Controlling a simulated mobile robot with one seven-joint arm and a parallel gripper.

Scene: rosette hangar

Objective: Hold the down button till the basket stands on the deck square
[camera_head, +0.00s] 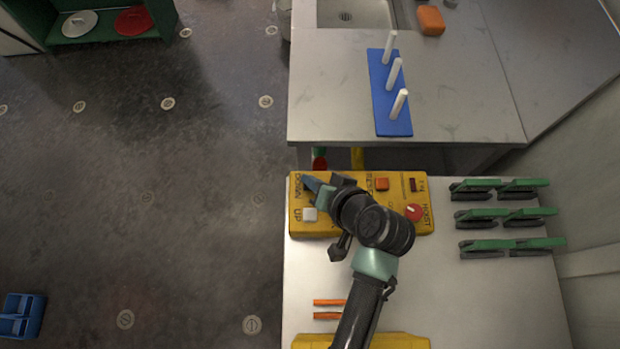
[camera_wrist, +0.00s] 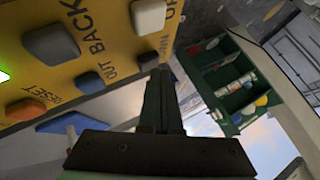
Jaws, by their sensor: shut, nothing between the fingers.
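A yellow control box (camera_head: 350,226) marked HOIST lies on the pale table, with a DOWN label at its left end. My gripper (camera_head: 312,185) is shut and empty over that left end, by the DOWN label. In the wrist view my shut fingers (camera_wrist: 160,78) point at the box face (camera_wrist: 110,50), their tips beside a dark button (camera_wrist: 148,60). I cannot tell whether they touch it. A white button (camera_head: 309,214) shows just below my fingers in the head view. My wrist hides the middle of the box. I see neither the basket nor the deck square.
The box also has an orange button (camera_head: 381,184) and a red knob (camera_head: 414,212). Green-handled brushes (camera_head: 512,215) lie right of it. A blue peg board (camera_head: 392,116) stands on the metal counter (camera_head: 330,110) behind. Open dark floor (camera_head: 150,210) spreads to the left.

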